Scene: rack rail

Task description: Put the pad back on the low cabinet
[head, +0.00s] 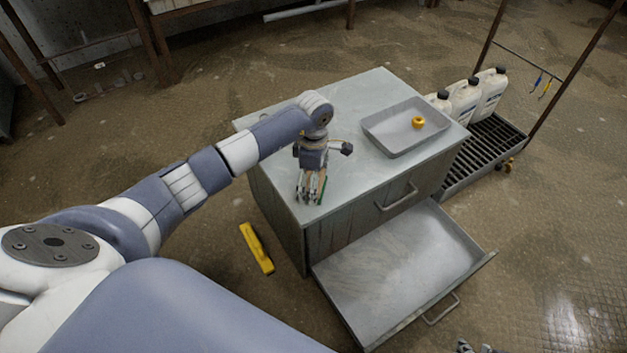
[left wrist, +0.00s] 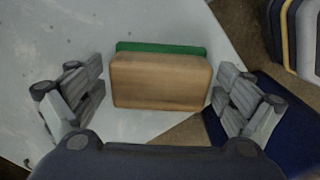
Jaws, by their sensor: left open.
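The pad is a wooden block with a green layer along one long edge. In the left wrist view the pad (left wrist: 160,82) lies on the pale top of the low cabinet (left wrist: 120,22), close to the edge. In the head view the low cabinet (head: 290,88) stands in the middle, and the pad (head: 323,189) is mostly hidden by my left gripper (head: 311,197) at the near left corner. My left gripper is open, with one finger either side of the pad and gaps to both. Small grey tips at the bottom edge may be my right gripper (head: 475,347).
A grey tray (head: 385,145) holding a yellow ring (head: 418,121) sits on the cabinet. Its drawer (head: 395,275) is pulled out, empty. A yellow bar-like object (head: 256,248) lies on the floor at left. White jugs (head: 465,98) stand on a rack at right.

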